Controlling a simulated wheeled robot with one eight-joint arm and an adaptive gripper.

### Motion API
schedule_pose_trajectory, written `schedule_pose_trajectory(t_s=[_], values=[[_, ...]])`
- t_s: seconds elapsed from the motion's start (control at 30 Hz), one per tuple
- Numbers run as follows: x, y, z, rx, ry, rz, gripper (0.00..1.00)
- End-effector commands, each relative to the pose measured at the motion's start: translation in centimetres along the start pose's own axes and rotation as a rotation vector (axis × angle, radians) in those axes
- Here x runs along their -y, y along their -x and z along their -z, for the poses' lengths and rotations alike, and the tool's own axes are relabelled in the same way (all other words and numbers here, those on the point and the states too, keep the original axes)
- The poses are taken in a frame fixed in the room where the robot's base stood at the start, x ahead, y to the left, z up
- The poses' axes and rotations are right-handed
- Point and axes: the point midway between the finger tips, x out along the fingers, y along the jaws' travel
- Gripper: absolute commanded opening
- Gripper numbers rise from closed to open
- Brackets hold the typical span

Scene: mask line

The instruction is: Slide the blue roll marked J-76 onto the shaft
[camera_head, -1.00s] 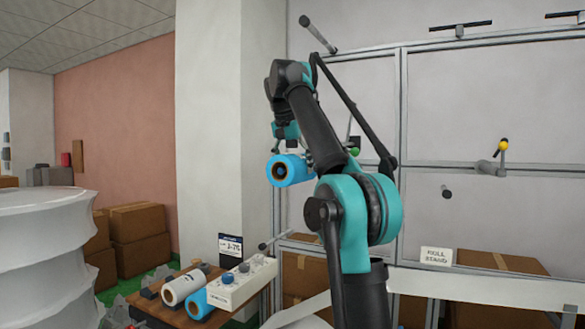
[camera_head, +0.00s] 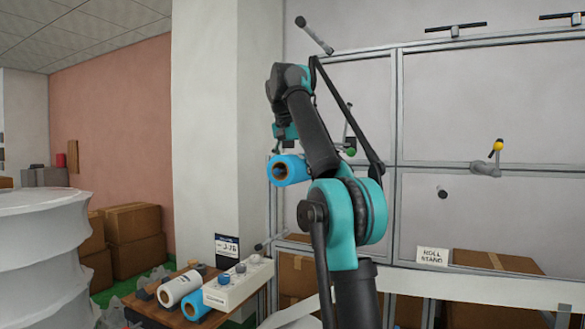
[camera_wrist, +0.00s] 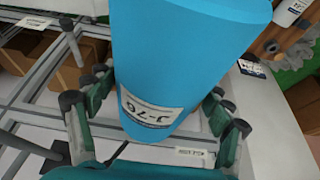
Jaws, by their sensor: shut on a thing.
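My gripper (camera_wrist: 155,108) is shut on the blue roll, with fingers on both sides of it. The blue roll (camera_wrist: 185,50) carries a white label reading J-76 in the wrist view. In the head view the blue roll (camera_head: 293,168) hangs in the air left of my arm, its brown core facing the camera. Something bluish shows inside the core; I cannot tell what it is. My arm hides part of the gripper. Several grey rods stick out of the frame, one upper left (camera_head: 314,35) and one short dark-ended (camera_head: 442,193). I cannot tell which is the shaft.
A wooden table (camera_head: 172,315) at lower left holds a white roll (camera_head: 179,288), another blue roll (camera_head: 197,305) and a white box with knobs (camera_head: 236,287). A J-76 card (camera_head: 228,246) stands behind. A yellow-knobbed lever (camera_head: 497,146) and a ROLL STAND sign (camera_head: 432,256) are at right.

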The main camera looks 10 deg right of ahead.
Motion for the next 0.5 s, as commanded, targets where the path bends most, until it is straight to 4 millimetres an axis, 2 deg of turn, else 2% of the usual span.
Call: schedule_pose_trajectory(t_s=[0.5], values=[[0.0, -0.9, 2.2, 0.000, 0.000, 0.000, 0.33]])
